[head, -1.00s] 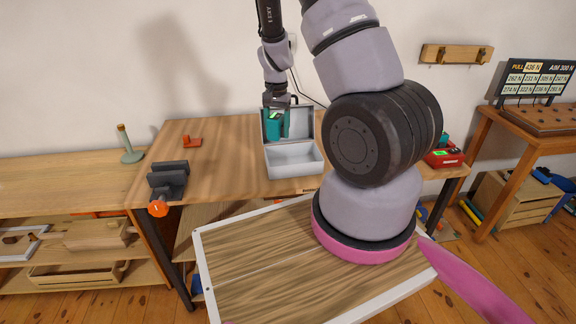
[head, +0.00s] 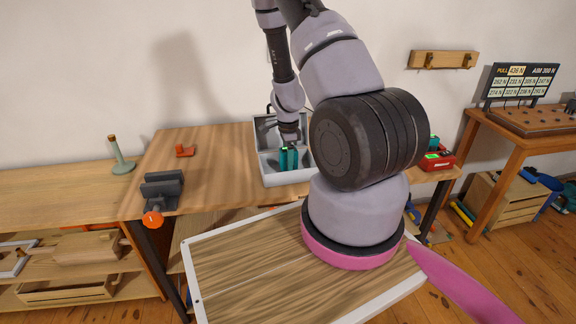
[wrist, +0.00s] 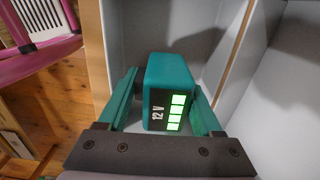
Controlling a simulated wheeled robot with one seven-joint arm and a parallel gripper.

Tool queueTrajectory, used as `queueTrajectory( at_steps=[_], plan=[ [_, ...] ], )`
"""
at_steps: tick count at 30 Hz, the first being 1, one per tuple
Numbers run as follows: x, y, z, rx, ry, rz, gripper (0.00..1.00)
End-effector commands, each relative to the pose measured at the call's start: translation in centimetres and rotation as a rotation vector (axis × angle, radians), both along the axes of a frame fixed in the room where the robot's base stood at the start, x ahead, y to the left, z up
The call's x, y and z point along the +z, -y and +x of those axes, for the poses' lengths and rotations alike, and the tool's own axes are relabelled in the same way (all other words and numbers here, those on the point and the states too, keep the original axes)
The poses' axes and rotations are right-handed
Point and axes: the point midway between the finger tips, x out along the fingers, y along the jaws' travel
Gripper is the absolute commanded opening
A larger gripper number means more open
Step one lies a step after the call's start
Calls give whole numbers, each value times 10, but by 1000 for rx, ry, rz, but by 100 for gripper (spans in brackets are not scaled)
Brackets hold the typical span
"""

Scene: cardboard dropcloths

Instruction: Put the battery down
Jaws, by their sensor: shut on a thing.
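The battery (wrist: 170,85) is a teal block with a dark face marked 12 V and several lit green bars. In the wrist view it sits between the two teal fingers of my gripper (wrist: 167,105), which is shut on it. In the head view my gripper (head: 289,158) points down with the battery within the outline of the open grey case (head: 288,178) on the workbench. The case's pale inner walls surround the battery in the wrist view. I cannot tell whether the battery touches the case floor.
The wooden workbench (head: 215,165) has clear room left of the case. A dark vise (head: 162,190) is at its front left, with a small orange bracket (head: 185,150) behind. A red device (head: 437,160) stands at the right end.

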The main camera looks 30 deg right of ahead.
Motion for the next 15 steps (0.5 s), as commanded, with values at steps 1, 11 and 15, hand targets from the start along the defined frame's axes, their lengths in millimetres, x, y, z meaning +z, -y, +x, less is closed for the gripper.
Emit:
queueTrajectory(
  at_steps=[1, 11, 15],
  plan=[
    [-8, 1, -1, -2, -2, 1, 0],
    [-17, 0, 1, 1, 1, 0, 0],
    [-20, 0, 0, 1, 0, 0, 0]
  ],
)
